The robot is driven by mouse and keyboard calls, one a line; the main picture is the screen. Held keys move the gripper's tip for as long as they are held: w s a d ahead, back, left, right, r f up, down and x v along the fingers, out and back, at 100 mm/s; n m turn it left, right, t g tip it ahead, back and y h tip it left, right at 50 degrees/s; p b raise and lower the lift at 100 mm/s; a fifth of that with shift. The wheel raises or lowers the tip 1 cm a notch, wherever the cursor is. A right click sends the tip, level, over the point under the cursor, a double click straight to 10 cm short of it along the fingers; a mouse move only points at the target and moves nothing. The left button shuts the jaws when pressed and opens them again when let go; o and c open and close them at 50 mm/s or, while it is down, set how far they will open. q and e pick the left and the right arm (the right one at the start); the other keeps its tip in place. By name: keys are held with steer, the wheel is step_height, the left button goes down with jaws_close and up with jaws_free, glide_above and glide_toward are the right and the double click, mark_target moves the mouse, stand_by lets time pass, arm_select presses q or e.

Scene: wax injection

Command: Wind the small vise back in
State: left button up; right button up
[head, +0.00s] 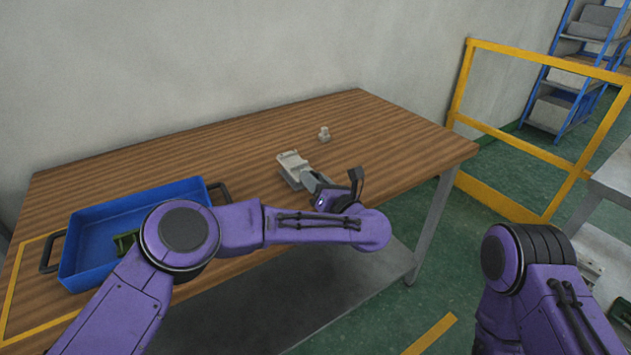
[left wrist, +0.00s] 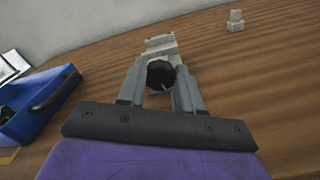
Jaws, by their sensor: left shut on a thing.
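The small grey vise (head: 292,168) lies on the wooden table, right of the blue tray. In the left wrist view its body (left wrist: 162,44) shows beyond my fingers, with a round black knob (left wrist: 161,74) at its near end. My left gripper (head: 318,184) reaches the near end of the vise. In the left wrist view the gripper (left wrist: 162,82) has one finger on each side of the knob and is shut on it. The vise's jaws are too small to make out. My right arm shows at the lower right of the head view; its gripper is out of frame.
A blue tray (head: 78,222) with a green part (head: 126,241) in it stands at the left of the wooden table (head: 390,135). A small light grey block (head: 324,134) stands behind the vise. A yellow rail (head: 505,203) stands right of the table. The table's right end is clear.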

stand_by(0.4)
arm_select(q)
steer(key=o, duration=1.1)
steer(key=shift+c, duration=0.2)
steer(key=shift+d, duration=0.1)
steer(key=b+v, duration=0.1)
steer(key=v, duration=0.9)
steer(key=shift+s+b, duration=0.2)
steer(key=shift+b, duration=0.15)
steer(key=shift+d, duration=0.1)
